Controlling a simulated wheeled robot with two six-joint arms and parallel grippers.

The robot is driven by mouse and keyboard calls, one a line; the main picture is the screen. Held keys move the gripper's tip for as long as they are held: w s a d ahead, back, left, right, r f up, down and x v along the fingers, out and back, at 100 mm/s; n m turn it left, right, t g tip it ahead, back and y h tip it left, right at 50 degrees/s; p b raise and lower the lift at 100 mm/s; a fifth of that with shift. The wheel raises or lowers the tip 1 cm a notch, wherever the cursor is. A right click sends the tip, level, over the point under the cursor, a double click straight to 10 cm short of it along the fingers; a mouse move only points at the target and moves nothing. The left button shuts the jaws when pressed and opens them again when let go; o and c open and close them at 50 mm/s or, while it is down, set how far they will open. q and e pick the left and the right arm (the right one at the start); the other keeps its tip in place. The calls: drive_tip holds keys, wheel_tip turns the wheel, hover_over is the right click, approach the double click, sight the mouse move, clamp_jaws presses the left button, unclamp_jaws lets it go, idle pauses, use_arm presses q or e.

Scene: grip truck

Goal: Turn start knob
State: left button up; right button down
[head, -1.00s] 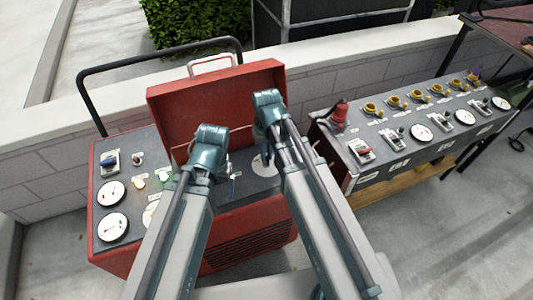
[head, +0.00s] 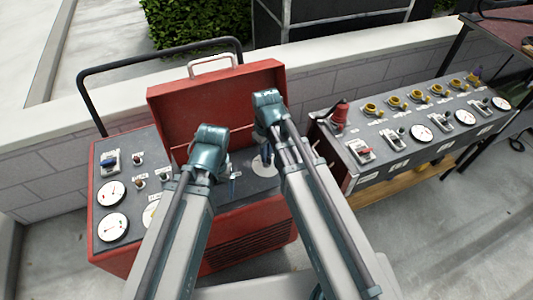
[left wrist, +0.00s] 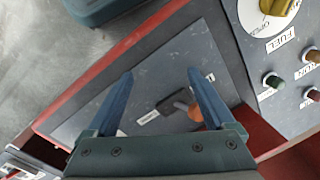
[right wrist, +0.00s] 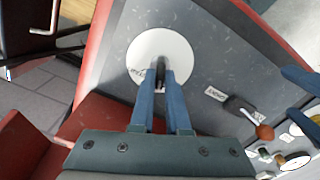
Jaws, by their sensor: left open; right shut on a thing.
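The start knob (right wrist: 160,64) is a small dark knob at the centre of a white round dial (right wrist: 150,50) on the grey panel of the red generator. My right gripper (right wrist: 163,75) is shut on it, and the fingers hide most of it. In the head view a bit of the dial (head: 262,169) shows beside my right arm. My left gripper (left wrist: 160,74) is open and empty above the same panel. A choke lever (left wrist: 180,103) with an orange ball shows between its fingers, seemingly untouched.
The generator's red lid (head: 215,95) stands open behind my grippers. A yellow fuel knob (left wrist: 282,5) and several small lamps or buttons (left wrist: 270,80) sit on the neighbouring panel. A long distribution box (head: 400,125) with yellow sockets stands to the right.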

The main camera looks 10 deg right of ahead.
drive_tip(key=shift+n, duration=1.8)
drive_tip(key=c, duration=0.9)
unclamp_jaws()
use_arm(q)
wheel_tip(320, 180, up, 14)
drive_tip(key=p, duration=1.4)
use_arm(e)
wheel_tip(320, 180, up, 14)
use_arm(q)
drive_tip(key=shift+f, duration=0.15)
use_arm(e)
drive_tip(key=shift+f, duration=0.1)
